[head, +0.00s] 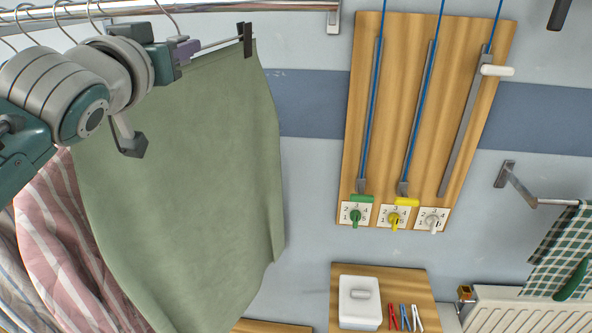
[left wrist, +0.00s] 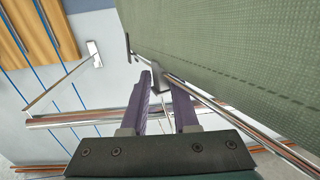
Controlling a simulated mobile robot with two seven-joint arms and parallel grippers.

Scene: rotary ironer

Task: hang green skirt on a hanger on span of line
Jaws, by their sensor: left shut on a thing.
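The green skirt (head: 180,170) hangs from a metal clip hanger (head: 215,43) at the left of the head view, with a dark clip at its top right corner. My left gripper (head: 184,48) is shut on the hanger near the base of its hook. The hook rises toward the chrome rail; I cannot tell whether it touches it. In the left wrist view, the purple fingers (left wrist: 165,92) close around the hanger's middle, and the skirt (left wrist: 230,45) fills the upper right. My right gripper is not in view.
Striped shirts (head: 65,240) hang at left below the chrome rail (head: 250,7). A wooden board (head: 425,110) carries blue cords (head: 375,100) and numbered coloured knobs. Below are a white box (head: 360,302) and coloured pegs (head: 404,318). A checked cloth (head: 562,245) hangs at right.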

